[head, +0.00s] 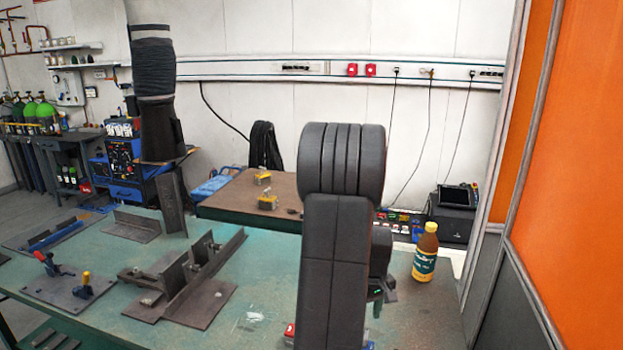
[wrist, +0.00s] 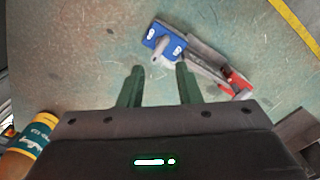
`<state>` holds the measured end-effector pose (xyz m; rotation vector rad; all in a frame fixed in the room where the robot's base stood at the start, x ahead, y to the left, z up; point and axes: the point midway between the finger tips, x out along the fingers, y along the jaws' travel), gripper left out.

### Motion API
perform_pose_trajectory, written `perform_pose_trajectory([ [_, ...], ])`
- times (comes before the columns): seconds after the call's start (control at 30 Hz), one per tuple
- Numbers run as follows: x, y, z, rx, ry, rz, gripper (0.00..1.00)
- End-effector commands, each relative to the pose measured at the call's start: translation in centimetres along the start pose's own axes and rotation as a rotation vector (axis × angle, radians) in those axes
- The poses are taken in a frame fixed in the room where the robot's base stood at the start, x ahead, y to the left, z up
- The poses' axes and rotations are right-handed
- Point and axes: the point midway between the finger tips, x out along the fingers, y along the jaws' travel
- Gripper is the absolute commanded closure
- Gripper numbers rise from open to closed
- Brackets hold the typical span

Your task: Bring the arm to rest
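My arm (head: 335,250) rises in the middle of the head view, dark grey, and is bent over the green table (head: 430,325). My gripper is mostly hidden behind it there. In the wrist view my gripper (wrist: 160,84) points down at the table, its two green fingers apart with only bare tabletop between them. A tool with a blue block (wrist: 162,38), a grey bar and a red part (wrist: 236,82) lies beyond the fingertips, to the upper right. I cannot see it touching the fingers.
A bottle (head: 425,253) with an orange-brown body and yellow cap stands right of my arm; it also shows in the wrist view (wrist: 36,135). Steel angle fixtures (head: 185,285) and a plate with clamps (head: 68,285) occupy the table's left. An orange panel (head: 575,130) stands at right.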

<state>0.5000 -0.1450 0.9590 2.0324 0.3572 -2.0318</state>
Motion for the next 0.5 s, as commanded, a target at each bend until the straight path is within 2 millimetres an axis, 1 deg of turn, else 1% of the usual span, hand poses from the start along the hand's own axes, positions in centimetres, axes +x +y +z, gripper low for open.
perform_pose_trajectory([
  [0.03,-0.9,0.0,-0.1,0.0,0.004,0.002,0.69],
  [0.1,-2.2,0.0,0.0,0.001,0.004,0.002,0.69],
  [0.23,-4.4,0.0,0.0,0.001,0.003,0.002,0.69],
  [0.4,-6.2,0.0,0.0,0.001,0.001,0.001,0.69],
  [0.5,-6.7,0.0,0.0,0.001,0.0,0.0,0.69],
])
